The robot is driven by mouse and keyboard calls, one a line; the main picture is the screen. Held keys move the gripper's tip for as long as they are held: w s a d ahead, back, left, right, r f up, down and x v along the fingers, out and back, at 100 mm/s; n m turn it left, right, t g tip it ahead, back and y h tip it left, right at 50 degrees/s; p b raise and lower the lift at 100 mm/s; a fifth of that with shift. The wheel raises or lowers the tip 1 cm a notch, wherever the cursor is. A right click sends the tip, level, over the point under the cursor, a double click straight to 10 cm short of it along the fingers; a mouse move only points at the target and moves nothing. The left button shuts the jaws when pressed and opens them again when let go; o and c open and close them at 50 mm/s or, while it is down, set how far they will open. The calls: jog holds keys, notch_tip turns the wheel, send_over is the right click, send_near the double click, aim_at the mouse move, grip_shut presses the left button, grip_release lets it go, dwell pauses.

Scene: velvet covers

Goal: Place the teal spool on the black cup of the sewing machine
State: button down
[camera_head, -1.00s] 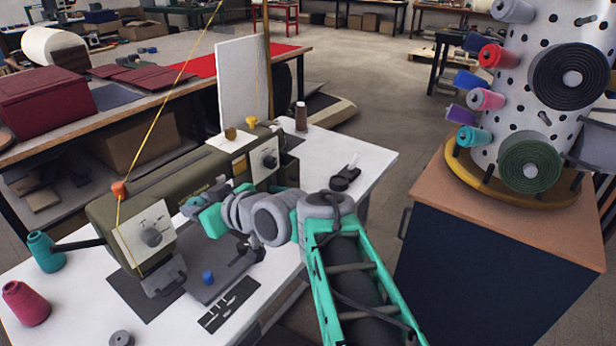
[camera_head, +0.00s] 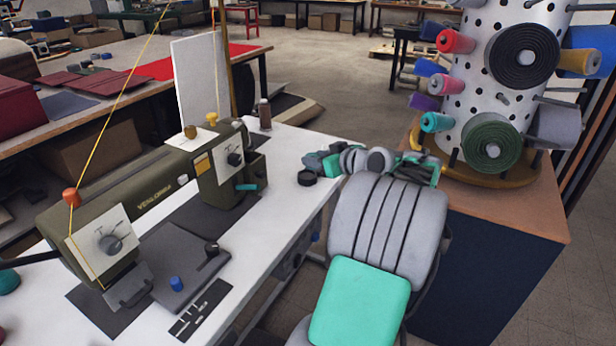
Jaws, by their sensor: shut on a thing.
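My gripper (camera_head: 314,161) is small in the picture, at the left end of my bent arm, over the right end of the white table. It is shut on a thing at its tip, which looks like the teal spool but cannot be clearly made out. The olive sewing machine (camera_head: 150,198) stands to the left. A short teal piece (camera_head: 247,187) shows low at its right end.
A white pegged rack (camera_head: 470,88) with coloured spools, one of them teal (camera_head: 436,122), stands on a cabinet (camera_head: 490,245) at right, close behind my wrist. A brown bottle-like spool (camera_head: 265,114) stands behind the machine.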

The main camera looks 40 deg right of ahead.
jog(key=w+d+f, duration=0.4)
jog(key=w, duration=0.2)
send_over(310, 179)
notch_tip(310, 179, down, 5)
jog(key=shift+s+a+r, duration=0.1)
jog(key=shift+s+a, duration=0.05)
jog(key=shift+w+f, duration=0.2)
jog(key=shift+f, duration=1.7)
jog(key=shift+f, duration=0.2)
jog(key=c, duration=0.9)
grip_release()
jog(key=shift+r, duration=0.1)
jog(key=shift+r+p, duration=0.2)
jog(key=shift+p, duration=0.1)
jog(key=v, duration=1.2)
jog(key=shift+f, duration=0.1)
